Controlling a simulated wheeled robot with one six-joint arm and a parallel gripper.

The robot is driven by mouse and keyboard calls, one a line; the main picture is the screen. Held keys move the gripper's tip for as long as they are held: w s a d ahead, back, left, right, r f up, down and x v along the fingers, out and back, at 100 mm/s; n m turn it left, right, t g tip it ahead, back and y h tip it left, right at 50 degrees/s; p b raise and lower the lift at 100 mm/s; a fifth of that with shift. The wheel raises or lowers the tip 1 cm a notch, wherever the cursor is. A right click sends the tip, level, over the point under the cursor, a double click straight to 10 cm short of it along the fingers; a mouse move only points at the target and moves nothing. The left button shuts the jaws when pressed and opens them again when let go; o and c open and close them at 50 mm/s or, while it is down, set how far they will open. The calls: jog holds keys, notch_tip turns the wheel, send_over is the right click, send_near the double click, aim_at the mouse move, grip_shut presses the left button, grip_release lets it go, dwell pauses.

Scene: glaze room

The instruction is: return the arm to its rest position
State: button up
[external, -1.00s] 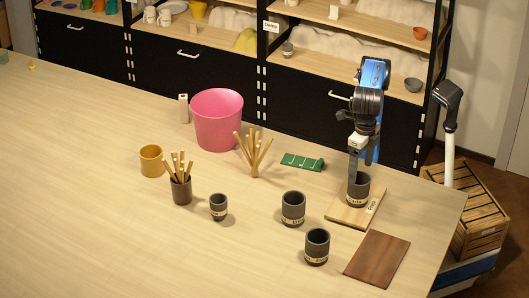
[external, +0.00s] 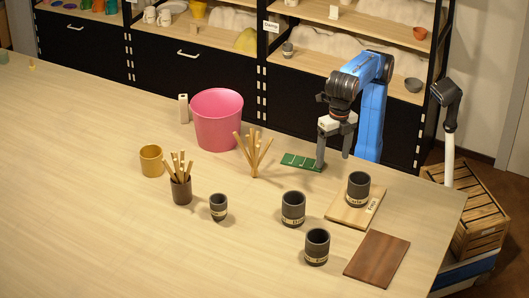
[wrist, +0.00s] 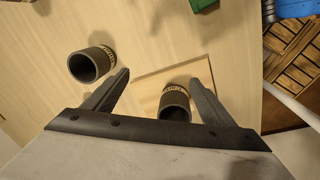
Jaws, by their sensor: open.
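My gripper (external: 334,156) is open and empty, with its fingers pointing down above the back right part of the table, near a green slotted piece. It also shows in the wrist view (wrist: 155,85), with nothing between its fingers. My blue arm stands behind it at the table's back edge. A dark cup with a pale label (external: 358,190) stands upright on a light wooden board (external: 345,213) to the right of and in front of the gripper, apart from it. The cup also shows in the wrist view (wrist: 174,104) beside the right finger.
Dark cups (external: 293,209), (external: 317,247) and (external: 219,207) stand left of the board. A brown board (external: 377,259) lies in front. A pink bucket (external: 217,119), wooden peg stand (external: 253,155) and green piece (external: 302,162) stand farther back. The table's left front is clear.

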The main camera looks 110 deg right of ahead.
jog(key=w+d+f+m+t, duration=0.25)
jog(key=d+m, duration=0.25)
jog(key=d, duration=0.7)
jog(key=w+d+f+m+t, duration=0.1)
jog(key=w+d+f+m, duration=0.4)
jog(key=d, duration=0.8)
jog(key=s+d+m, duration=0.1)
jog(key=d+m, duration=0.1)
jog(key=d, duration=0.2)
jog(key=s+d+f+m+t+h, duration=0.1)
jog(key=d+m, duration=0.1)
jog(key=d, duration=0.1)
jog(key=s+d+f+m+h, duration=0.1)
jog(key=d+m, duration=0.1)
jog(key=d, duration=0.2)
jog(key=shift+s+d+t, duration=0.3)
jog(key=shift+d+t, duration=0.05)
jog(key=s+d+f+m+h, duration=0.2)
jog(key=s+d+f+m, duration=0.55)
jog(key=d+f, duration=0.2)
jog(key=s+a+f+n+g+y, duration=0.1)
jog(key=s+a+f, duration=0.4)
jog(key=a+f, duration=0.7)
notch_tip(320, 180, down, 3)
jog(key=shift+s+a+r+n+y, duration=0.15)
jog(key=shift+n+y, duration=0.4)
jog(key=shift+y, duration=0.65)
